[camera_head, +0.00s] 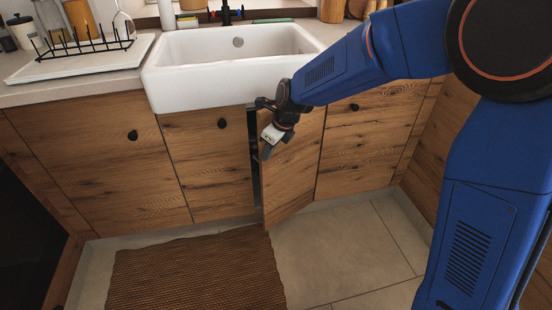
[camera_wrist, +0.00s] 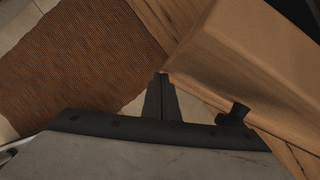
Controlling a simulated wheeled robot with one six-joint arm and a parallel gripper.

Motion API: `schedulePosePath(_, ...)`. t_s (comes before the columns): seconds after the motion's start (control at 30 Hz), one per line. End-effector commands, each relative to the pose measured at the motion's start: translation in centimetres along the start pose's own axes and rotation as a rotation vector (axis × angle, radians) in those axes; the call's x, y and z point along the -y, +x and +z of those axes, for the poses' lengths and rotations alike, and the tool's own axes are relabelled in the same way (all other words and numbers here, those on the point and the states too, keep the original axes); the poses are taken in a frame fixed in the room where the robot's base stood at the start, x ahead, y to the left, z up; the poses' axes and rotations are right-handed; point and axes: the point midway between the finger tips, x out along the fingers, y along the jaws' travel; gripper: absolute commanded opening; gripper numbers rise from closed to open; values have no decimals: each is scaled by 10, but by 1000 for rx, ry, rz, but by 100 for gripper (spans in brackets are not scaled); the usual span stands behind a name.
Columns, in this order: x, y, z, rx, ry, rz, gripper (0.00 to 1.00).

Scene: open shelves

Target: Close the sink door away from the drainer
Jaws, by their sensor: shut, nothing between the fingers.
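The white sink (camera_head: 225,62) has two wooden doors below it, and the drainer (camera_head: 88,52) stands on the counter to its left. The sink door away from the drainer (camera_head: 292,165) is ajar, its left edge swung out from a dark gap. The sink door nearer the drainer (camera_head: 207,170) looks closed. My gripper (camera_head: 267,153) is shut and empty, at the upper free edge of the ajar door. In the wrist view, the fingertips (camera_wrist: 160,82) are together beside the corner of that door (camera_wrist: 245,60); I cannot tell if they touch. Its dark knob shows there too (camera_wrist: 236,113).
A brown woven mat (camera_head: 195,272) lies on the tiled floor (camera_head: 330,250) in front of the cabinets. Closed wooden fronts flank the sink doors on the left (camera_head: 100,165) and right (camera_head: 365,145). Open floor lies in front of the ajar door.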

Motion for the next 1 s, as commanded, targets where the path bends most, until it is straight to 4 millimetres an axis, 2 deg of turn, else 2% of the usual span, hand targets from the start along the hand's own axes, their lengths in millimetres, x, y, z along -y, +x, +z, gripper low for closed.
schedulePosePath(0.2, 8, 9, 22, 1, 0, 0, 0)
schedulePosePath(0.4, 14, 14, 35, 1, 0, 0, 0)
schedulePosePath(1.0, 18, 17, 43, 0, 0, 0, 0)
